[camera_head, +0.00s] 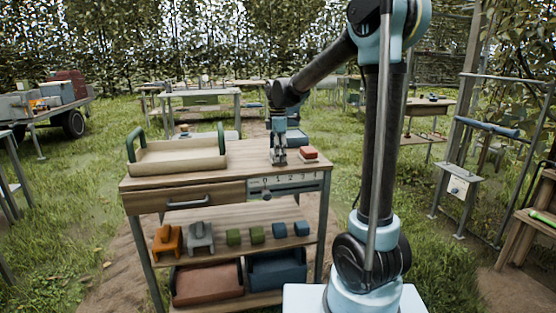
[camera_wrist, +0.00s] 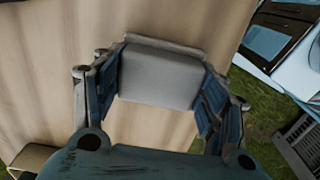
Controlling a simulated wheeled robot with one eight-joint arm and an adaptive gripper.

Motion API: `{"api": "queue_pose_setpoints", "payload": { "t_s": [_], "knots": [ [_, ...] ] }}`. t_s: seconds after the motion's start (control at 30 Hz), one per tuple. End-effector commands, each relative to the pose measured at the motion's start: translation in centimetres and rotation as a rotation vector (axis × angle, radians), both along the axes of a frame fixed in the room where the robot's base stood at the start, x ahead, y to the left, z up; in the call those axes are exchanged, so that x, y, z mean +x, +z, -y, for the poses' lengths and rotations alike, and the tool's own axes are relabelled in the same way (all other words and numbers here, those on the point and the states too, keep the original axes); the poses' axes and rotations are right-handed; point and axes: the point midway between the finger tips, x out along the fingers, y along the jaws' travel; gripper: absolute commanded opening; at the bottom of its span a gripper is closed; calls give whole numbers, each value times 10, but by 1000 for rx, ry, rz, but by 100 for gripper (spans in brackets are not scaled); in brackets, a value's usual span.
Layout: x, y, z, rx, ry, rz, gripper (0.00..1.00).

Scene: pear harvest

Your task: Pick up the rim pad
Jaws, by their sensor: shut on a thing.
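A pale grey block, which I take to be the rim pad (camera_wrist: 160,76), lies between the two blue-padded fingers of my gripper (camera_wrist: 160,92) in the wrist view. The fingers press on its left and right sides, and a thin lip shows along its far edge. In the head view my gripper (camera_head: 278,158) points down at the right part of the wooden bench top (camera_head: 240,162), with a small grey piece at its tips. I cannot tell whether the pad touches the bench.
A red-topped block (camera_head: 308,154) sits just right of my gripper. A beige tray (camera_head: 178,158) with green handles stands at the left of the bench. Lower shelves hold an orange holder (camera_head: 167,241), a grey holder (camera_head: 201,237), small green and blue blocks, and two bins.

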Motion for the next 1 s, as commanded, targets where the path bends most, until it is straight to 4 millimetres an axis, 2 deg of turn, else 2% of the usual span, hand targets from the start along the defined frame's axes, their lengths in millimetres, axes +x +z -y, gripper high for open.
{"api": "queue_pose_setpoints", "payload": {
  "t_s": [0.27, 0.37, 0.7, 0.8, 1.0],
  "knots": [
    [0, 6, 0, 0, 0, 0, 38],
    [0, 18, 0, 0, 0, 0, 38],
    [0, 76, 0, 0, 0, 0, 38],
    [0, 88, 0, 0, 0, 0, 38],
    [0, 100, 0, 0, 0, 0, 38]
  ]
}}
